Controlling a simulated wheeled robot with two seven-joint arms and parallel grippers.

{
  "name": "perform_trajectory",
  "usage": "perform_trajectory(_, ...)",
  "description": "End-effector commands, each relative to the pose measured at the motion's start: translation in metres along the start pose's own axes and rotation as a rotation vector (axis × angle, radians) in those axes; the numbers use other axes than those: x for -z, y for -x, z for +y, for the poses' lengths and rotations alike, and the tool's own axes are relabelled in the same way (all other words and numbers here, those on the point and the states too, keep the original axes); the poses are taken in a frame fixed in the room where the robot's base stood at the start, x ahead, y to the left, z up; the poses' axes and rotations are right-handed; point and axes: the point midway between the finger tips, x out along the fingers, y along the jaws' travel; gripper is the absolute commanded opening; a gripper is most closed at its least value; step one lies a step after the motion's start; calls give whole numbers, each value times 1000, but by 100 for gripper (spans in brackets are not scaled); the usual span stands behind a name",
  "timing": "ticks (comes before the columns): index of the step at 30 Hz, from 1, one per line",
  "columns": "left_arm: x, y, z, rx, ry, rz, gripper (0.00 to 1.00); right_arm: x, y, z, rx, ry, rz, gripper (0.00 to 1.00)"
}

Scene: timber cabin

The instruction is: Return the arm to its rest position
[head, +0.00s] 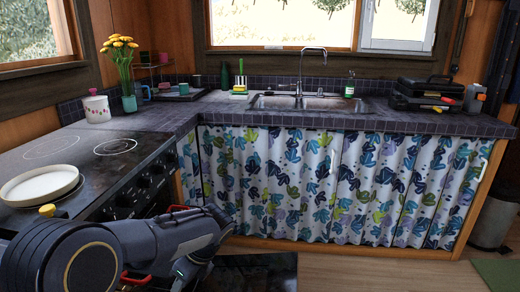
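My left arm (160,243) comes in from the lower left, in front of the stove. Its dark grey links end near the middle of the lower edge. I cannot make out any gripper fingers on it. My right arm and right gripper are not in the head view.
The black stove (75,150) is close to my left arm and carries a white round dish (40,185). The tiled counter (215,112) holds a sink (310,103), a vase of yellow flowers (129,103) and black cases (428,93). A patterned curtain (310,180) hangs below. The wooden floor (400,275) at right is mostly clear.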

Motion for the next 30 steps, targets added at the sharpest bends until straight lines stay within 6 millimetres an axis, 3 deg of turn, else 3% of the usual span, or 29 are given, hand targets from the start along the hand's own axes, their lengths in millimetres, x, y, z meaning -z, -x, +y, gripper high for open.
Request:
perform_trajectory(1,-9,4,25,23,143,84,34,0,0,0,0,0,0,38)
perform_trajectory(6,-13,18,97,63,636,354,34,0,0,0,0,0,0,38)
perform_trajectory(12,5,35,173,49,1204,654,34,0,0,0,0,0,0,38)
perform_trajectory(15,19,41,200,26,1440,779,34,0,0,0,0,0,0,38)
perform_trajectory(21,44,46,231,-29,1772,958,34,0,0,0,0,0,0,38)
perform_trajectory(29,70,46,252,-99,2085,1137,34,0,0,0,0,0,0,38)
perform_trajectory(30,64,60,255,-105,2091,1140,34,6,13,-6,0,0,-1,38)
